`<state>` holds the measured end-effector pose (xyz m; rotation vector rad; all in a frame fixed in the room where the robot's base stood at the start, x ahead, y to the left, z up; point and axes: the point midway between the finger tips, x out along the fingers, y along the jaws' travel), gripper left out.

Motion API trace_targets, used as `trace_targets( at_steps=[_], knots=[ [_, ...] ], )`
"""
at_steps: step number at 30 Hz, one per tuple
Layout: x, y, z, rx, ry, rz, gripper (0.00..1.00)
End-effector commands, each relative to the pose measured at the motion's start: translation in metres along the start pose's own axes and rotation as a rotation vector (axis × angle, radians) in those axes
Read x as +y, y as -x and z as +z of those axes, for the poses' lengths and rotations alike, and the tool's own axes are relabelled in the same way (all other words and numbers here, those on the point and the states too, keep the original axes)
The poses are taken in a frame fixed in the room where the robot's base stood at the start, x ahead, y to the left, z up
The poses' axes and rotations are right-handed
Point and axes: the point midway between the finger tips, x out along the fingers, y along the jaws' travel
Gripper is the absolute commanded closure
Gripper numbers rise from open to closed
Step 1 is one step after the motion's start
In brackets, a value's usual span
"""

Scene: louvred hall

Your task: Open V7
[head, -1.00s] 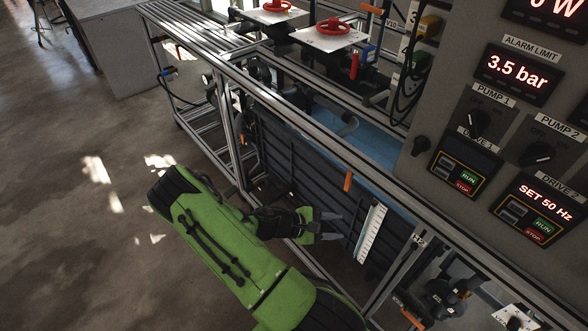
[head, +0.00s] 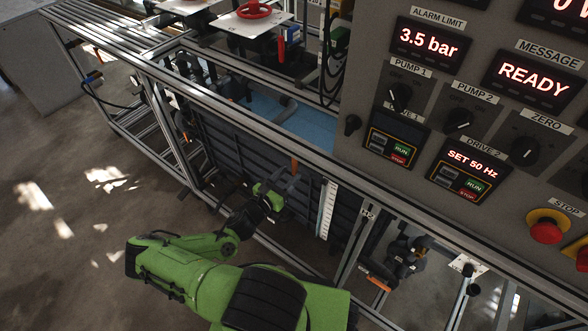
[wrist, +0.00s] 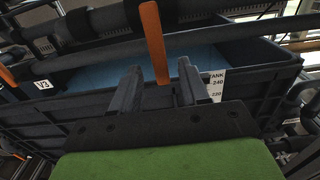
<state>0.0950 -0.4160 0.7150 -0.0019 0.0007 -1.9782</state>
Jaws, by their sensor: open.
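No V7 label is legible in either view. An orange lever (wrist: 153,42) stands upright in the wrist view, in front of the blue-topped tank. It also shows in the head view (head: 294,167). My gripper (wrist: 160,74) is open and empty, and the lever's lower end appears between its two fingers in the picture. Whether the fingers touch it I cannot tell. In the head view my gripper (head: 287,192) is just below the lever, beside the dark tank wall. A second orange lever (wrist: 6,76) is at the left edge, near a V3 label (wrist: 42,85).
A metal frame rail (head: 245,110) runs diagonally above my arm. The dark tank (head: 245,150) with a white level scale (head: 326,209) stands behind it. A grey control panel (head: 400,140) is at the right. Open floor (head: 60,220) lies at the left.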

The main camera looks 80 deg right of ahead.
Motion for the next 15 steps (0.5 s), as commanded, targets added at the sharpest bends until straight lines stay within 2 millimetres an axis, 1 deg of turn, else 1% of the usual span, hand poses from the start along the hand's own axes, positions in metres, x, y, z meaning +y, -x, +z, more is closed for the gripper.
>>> trace_targets(
  at_steps=[3, 8, 15],
  knots=[
    [-0.001, -0.018, -0.001, 0.0, -0.002, -0.003, 0.55],
    [0.0, -0.02, 0.0, 0.001, -0.001, 0.0, 0.55],
    [0.0, -0.035, 0.0, 0.0, -0.002, -0.001, 0.55]
  ],
)
